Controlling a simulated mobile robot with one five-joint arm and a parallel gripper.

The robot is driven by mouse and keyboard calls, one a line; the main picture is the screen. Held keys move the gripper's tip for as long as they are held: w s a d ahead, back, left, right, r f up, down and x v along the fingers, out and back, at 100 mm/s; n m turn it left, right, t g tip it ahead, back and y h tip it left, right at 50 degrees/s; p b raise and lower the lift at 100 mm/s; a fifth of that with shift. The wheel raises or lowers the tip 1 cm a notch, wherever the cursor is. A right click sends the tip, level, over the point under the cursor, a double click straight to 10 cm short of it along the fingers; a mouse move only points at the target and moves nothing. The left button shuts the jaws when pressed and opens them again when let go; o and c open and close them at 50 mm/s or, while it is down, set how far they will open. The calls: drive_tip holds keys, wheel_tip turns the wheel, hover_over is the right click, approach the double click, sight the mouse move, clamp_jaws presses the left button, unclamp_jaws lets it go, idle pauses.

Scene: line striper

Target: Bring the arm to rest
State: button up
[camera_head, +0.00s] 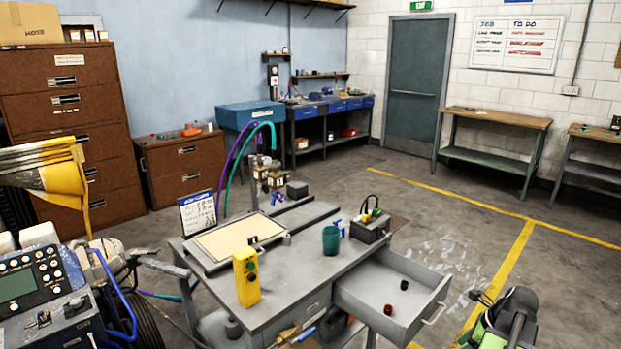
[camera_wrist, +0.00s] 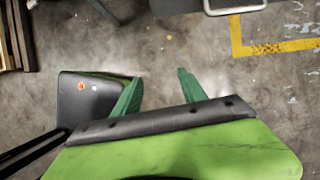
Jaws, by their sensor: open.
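My gripper (camera_wrist: 160,76) shows in the wrist view with its two green fingers spread apart. Nothing is between the fingers, only the concrete floor behind them. In the head view, a green and black part of my arm (camera_head: 512,318) shows at the lower right edge, to the right of the open drawer (camera_head: 372,312). The fingers are not clear in that view. The gripper appears apart from the table and the drawer.
The grey work table (camera_head: 290,292) holds a yellow control box (camera_head: 246,277), a green cup (camera_head: 331,240) and a framed panel. A machine with a screen (camera_head: 30,285) stands at lower left. Floor at right, with yellow lines (camera_head: 505,275), is clear.

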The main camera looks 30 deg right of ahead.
drive_tip(key=w+a+r+n+g+y+p, duration=0.15)
drive_tip(key=w+a+n, duration=0.25)
drive_tip(key=w+a, duration=0.85)
drive_tip(key=w+a+r+n+g+p, duration=0.15)
drive_tip(key=w+a+n, duration=0.25)
drive_tip(key=w+a, duration=0.8)
drive_tip(key=s+a+r+n+h+p, duration=0.1)
drive_tip(key=a+n, duration=1)
drive_tip(key=a, duration=0.1)
drive_tip(key=s+a+r+n+g+h+p, duration=0.1)
drive_tip(key=a+n+h+p, duration=0.1)
drive_tip(key=a+n, duration=1)
drive_tip(key=shift+a+n, duration=0.3)
drive_tip(key=shift+a, duration=0.45)
drive_tip(key=c, duration=0.3)
drive_tip(key=shift+s+d, duration=0.1)
drive_tip(key=shift+d, duration=0.05)
